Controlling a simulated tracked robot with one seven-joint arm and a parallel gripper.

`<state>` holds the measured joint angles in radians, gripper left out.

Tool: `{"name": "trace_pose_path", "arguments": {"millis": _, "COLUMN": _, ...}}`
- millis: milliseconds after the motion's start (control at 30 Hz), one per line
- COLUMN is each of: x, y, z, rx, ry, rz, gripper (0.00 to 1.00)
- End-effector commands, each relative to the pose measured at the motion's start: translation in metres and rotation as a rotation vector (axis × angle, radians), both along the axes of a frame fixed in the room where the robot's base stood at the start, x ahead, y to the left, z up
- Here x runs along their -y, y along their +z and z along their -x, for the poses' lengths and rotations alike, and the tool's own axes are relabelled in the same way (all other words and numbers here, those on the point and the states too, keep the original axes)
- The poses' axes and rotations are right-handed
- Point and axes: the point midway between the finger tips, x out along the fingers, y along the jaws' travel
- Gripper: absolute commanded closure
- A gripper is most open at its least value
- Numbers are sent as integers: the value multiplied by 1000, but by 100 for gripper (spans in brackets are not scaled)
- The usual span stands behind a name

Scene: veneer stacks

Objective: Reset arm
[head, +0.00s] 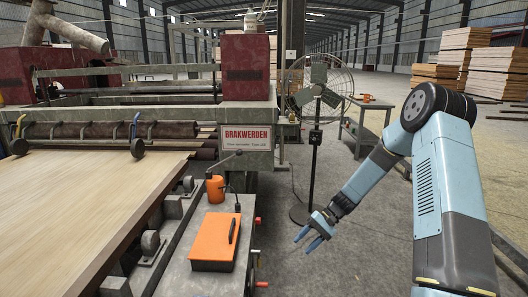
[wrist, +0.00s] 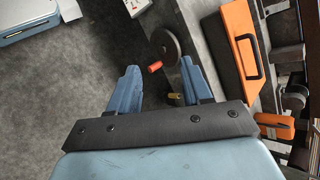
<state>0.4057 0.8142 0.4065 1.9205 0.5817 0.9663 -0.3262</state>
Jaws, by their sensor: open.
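My arm (head: 427,175) is bent at the right of the head view, its forearm reaching down and left. My gripper (head: 309,238) hangs over the concrete floor, right of the machine's side table. Its blue fingers stand apart with nothing between them, which also shows in the wrist view (wrist: 160,88). The gripper touches nothing that I can see.
Veneer (head: 80,205) lies on the machine.

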Motion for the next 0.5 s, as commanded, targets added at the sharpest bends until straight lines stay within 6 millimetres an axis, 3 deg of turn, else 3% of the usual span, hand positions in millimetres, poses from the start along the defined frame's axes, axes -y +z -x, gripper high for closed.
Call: {"name": "trace_pose_path", "arguments": {"millis": 500, "x": 20, "y": 123, "z": 43, "rx": 184, "ry": 97, "rz": 279, "gripper": 51}}
